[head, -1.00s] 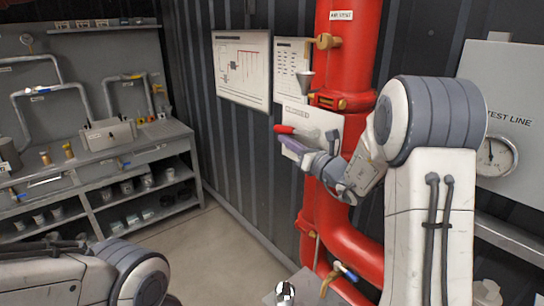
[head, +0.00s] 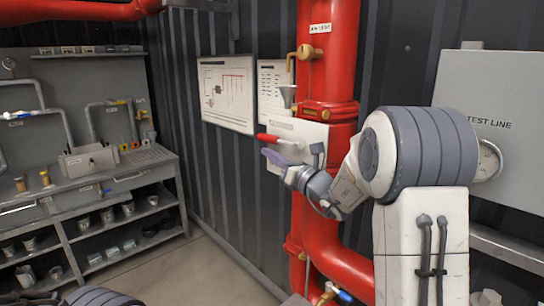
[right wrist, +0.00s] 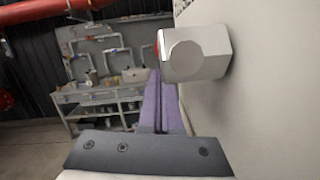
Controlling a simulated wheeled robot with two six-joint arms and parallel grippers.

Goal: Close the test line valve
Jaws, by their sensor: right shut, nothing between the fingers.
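A lever with a red grip (head: 268,137) sticks out to the left from a pale box or plate (head: 312,131) in front of the red standpipe. It lies nearly level. I take it for the test line valve handle. My right gripper (head: 273,158), with purple fingers, is shut and empty just below the grip. In the right wrist view the shut fingers (right wrist: 160,85) point past a light grey hub (right wrist: 194,54), with a sliver of red (right wrist: 160,44) at its left edge. I cannot tell whether they touch. My left gripper is out of view.
The red standpipe (head: 330,75) rises behind the lever. A grey cabinet marked TEST LINE (head: 490,80) with a gauge (head: 489,160) stands at the right. A workbench (head: 112,160) is at the left. Floor (head: 185,270) between is clear.

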